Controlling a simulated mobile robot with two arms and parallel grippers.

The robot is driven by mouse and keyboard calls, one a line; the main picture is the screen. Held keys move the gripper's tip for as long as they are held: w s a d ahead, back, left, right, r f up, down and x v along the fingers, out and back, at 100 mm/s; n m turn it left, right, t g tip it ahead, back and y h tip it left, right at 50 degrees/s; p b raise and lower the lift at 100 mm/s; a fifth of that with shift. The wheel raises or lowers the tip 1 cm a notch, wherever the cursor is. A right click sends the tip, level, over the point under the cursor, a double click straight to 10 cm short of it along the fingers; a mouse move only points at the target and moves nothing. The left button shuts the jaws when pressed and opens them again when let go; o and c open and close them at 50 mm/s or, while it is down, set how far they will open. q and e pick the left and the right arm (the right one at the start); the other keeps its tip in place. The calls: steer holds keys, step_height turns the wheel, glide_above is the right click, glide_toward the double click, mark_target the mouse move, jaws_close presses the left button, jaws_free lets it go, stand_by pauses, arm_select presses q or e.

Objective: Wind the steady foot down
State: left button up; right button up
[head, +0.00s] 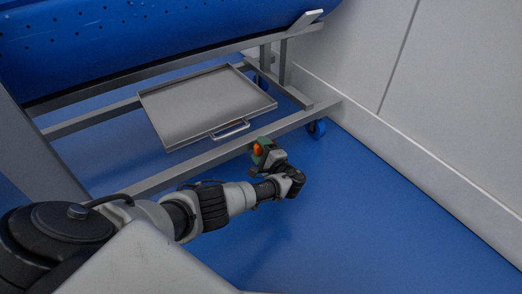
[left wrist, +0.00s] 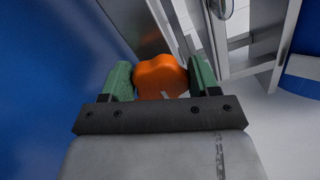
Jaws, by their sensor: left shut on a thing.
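An orange knob (left wrist: 160,76) shows in the left wrist view between the two green finger pads of my left gripper (left wrist: 160,82). The gripper is shut on it. In the head view my left gripper (head: 262,151) is beside the near lower rail of the carrier frame, and a bit of the orange knob (head: 257,150) shows at its fingers. The foot itself, below the knob, is hidden, so I cannot tell whether it touches the floor. My right gripper is not in view.
A blue perforated tub (head: 150,40) rests above on the grey carrier frame (head: 215,155). A grey tray (head: 205,103) with a handle sits low in the frame. Blue floor (head: 350,220) is clear at right.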

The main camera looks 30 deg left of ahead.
arm_select(q)
steer(key=n, duration=0.1)
steer(key=n+b, duration=0.1)
steer(key=n, duration=0.1)
steer(key=shift+s+f, duration=0.1)
steer(key=shift+f, duration=0.25)
steer(key=shift+n+b, duration=0.65)
steer(key=shift+n, duration=0.85)
steer(key=o, duration=0.9)
steer(key=shift+d+r, duration=0.1)
